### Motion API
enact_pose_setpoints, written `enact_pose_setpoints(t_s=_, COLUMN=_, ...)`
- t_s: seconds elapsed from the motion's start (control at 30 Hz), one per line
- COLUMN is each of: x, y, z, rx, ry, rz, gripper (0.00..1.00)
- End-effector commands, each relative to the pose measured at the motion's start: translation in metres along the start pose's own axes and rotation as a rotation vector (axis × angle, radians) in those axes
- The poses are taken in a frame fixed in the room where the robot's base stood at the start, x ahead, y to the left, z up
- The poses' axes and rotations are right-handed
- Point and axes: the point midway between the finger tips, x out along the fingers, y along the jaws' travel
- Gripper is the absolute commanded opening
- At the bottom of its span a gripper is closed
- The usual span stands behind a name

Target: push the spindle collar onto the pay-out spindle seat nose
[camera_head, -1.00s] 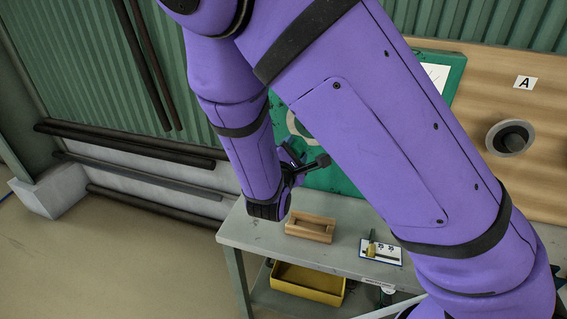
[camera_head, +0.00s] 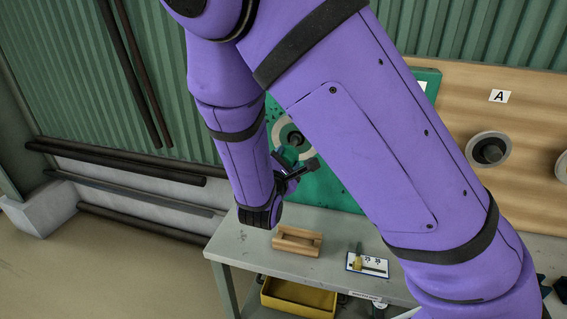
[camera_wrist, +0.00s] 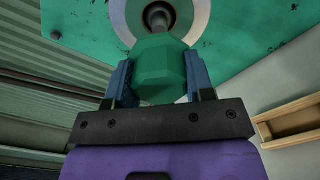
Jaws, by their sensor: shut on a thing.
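The spindle collar (camera_wrist: 160,70) is a green, many-sided block in the wrist view. My gripper (camera_wrist: 159,62) is shut on it, with a blue finger on each side. The pay-out spindle seat shows beyond it as a pale grey ring (camera_wrist: 202,22) on a green panel, with a dark round nose (camera_wrist: 158,14) at its middle. The collar overlaps the nose's lower part in the picture; I cannot tell whether they touch. In the head view my gripper (camera_head: 292,172) is just below the seat ring (camera_head: 280,134), and the collar cannot be made out.
A grey bench (camera_head: 240,245) stands below, with a wooden block (camera_head: 297,241) and a white card with small parts (camera_head: 368,264). A yellow bin (camera_head: 298,298) is underneath. A wooden board at right carries label A (camera_head: 499,96) and a round fitting (camera_head: 489,150). My arm hides much of the middle.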

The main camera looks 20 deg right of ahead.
Motion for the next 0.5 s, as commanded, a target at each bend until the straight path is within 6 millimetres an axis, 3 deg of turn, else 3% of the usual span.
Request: enact_pose_setpoints(t_s=0.5, x=0.032, y=0.000, z=0.000, rx=0.001, ry=-0.001, rz=0.001, gripper=0.01)
